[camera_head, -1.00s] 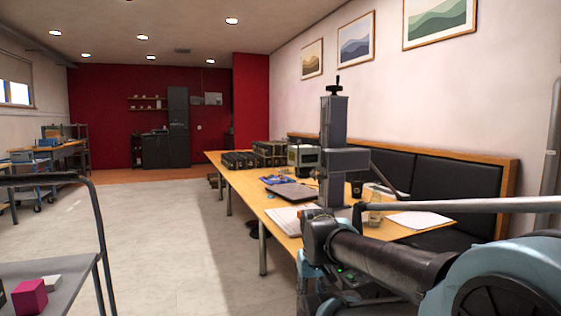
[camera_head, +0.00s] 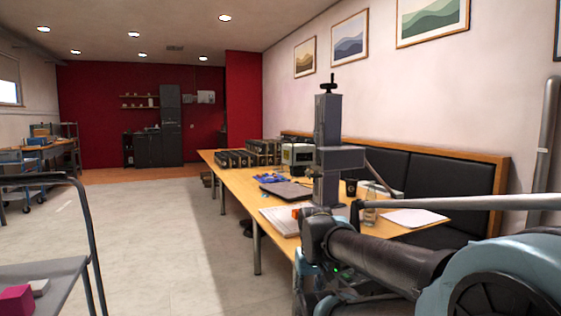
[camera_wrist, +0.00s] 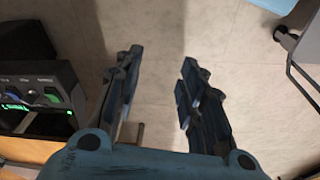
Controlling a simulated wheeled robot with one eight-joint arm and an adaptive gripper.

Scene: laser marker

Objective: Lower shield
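The laser marker (camera_head: 327,120), a grey upright column with a black crank on top and a grey head to the right, stands on the wooden table beyond my arm. I cannot make out a separate shield on it; its lower part is partly hidden by my arm. In the wrist view, my gripper (camera_wrist: 160,60) is open and empty, with bare floor between its fingers. A dark control panel (camera_wrist: 42,98) with knobs and a green-lit display lies to its left, apart from the fingers. The fingertips cannot be seen in the head view.
A grey cart (camera_head: 50,278) with a pink cube (camera_head: 16,299) is at lower left. Floor left of the table is clear.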

